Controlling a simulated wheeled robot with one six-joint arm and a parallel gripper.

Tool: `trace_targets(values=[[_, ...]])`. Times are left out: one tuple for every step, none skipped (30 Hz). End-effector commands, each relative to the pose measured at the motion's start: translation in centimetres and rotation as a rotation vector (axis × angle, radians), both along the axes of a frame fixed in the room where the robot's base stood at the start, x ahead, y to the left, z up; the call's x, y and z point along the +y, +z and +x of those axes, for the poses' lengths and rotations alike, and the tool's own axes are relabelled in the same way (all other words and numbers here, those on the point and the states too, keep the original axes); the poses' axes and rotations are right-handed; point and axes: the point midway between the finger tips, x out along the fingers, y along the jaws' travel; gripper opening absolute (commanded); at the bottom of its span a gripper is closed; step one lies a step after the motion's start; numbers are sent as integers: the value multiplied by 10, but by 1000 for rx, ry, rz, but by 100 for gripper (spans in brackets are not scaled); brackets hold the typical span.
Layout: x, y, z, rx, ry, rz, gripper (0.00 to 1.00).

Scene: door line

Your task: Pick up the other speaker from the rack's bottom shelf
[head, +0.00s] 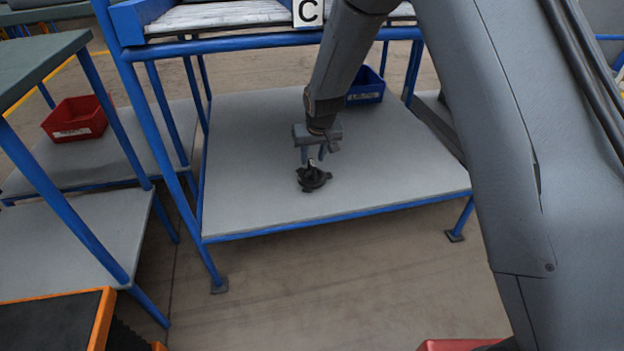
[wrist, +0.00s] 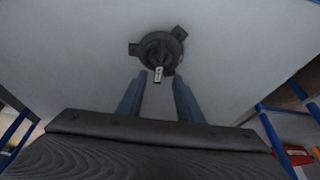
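A black round speaker (head: 313,178) with small tabs on its rim lies on the grey bottom shelf (head: 250,195) of the blue-framed rack. My gripper (head: 313,160) points down just above and behind it, with its two fingers apart. Whether a fingertip touches the speaker's middle, I cannot tell.
A blue bin (head: 366,86) stands at the back of the same shelf, partly behind my arm. A slatted upper shelf (head: 225,17) with a C sign (head: 308,12) is above. A red bin (head: 76,119) sits on the neighbouring rack at left. Blue posts flank the shelf.

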Motion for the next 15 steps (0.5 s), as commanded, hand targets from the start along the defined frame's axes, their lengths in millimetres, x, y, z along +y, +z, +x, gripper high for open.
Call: trace_targets(values=[[0, -6, 2, 1, 0, 0, 33], [0, -8, 2, 1, 0, 0, 33], [0, -10, 3, 1, 0, 0, 33], [1, -11, 4, 1, 0, 0, 33], [0, -13, 4, 1, 0, 0, 33], [0, -16, 5, 1, 0, 0, 33], [0, -20, 6, 1, 0, 0, 33], [0, -23, 7, 1, 0, 0, 33], [0, -29, 9, 1, 0, 0, 33], [0, -33, 10, 2, 0, -1, 33], [0, -37, 11, 2, 0, -1, 33], [1, -43, 13, 2, 0, -1, 33], [2, -47, 15, 1, 0, 0, 33], [2, -50, 17, 0, 0, 0, 33], [3, -53, 18, 0, 0, 0, 33]])
